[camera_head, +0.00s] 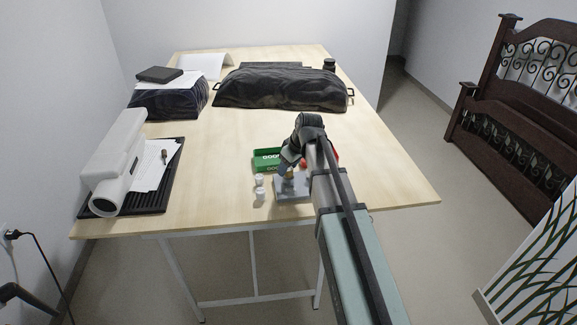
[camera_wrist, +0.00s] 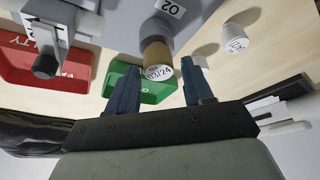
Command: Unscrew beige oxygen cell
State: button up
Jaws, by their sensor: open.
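The beige oxygen cell (camera_wrist: 158,58) shows in the wrist view as a tan cylinder with a white end label, seated in a grey block (camera_wrist: 190,20) marked O2. My gripper (camera_wrist: 155,78) is open, with its two blue fingers on either side of the cell's labelled end. I cannot tell whether the fingers touch it. In the head view my gripper (camera_head: 287,168) is over the grey block (camera_head: 292,190), and my arm hides part of it. Two small white cylinders (camera_head: 260,195) stand left of the block; one also shows in the wrist view (camera_wrist: 234,38).
A green tray (camera_head: 267,160) lies behind the block, and a red tray (camera_wrist: 50,65) lies beside it. A white device (camera_head: 115,165) and papers sit on a black mat at left. Dark covered bundles (camera_head: 283,90) fill the back.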

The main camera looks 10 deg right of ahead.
jog(key=shift+m+t, duration=0.3)
jog(key=shift+m, duration=0.6)
jog(key=m+h, duration=0.2)
jog(key=m, duration=0.2)
jog(key=shift+t, duration=0.3)
jog(key=m+h, duration=0.1)
jog(key=m, duration=0.4)
jog(key=shift+h, duration=0.4)
jog(key=c, duration=0.9)
jog(key=shift+o, duration=0.2)
jog(key=shift+n+y, duration=0.5)
jog(key=shift+n, duration=0.7)
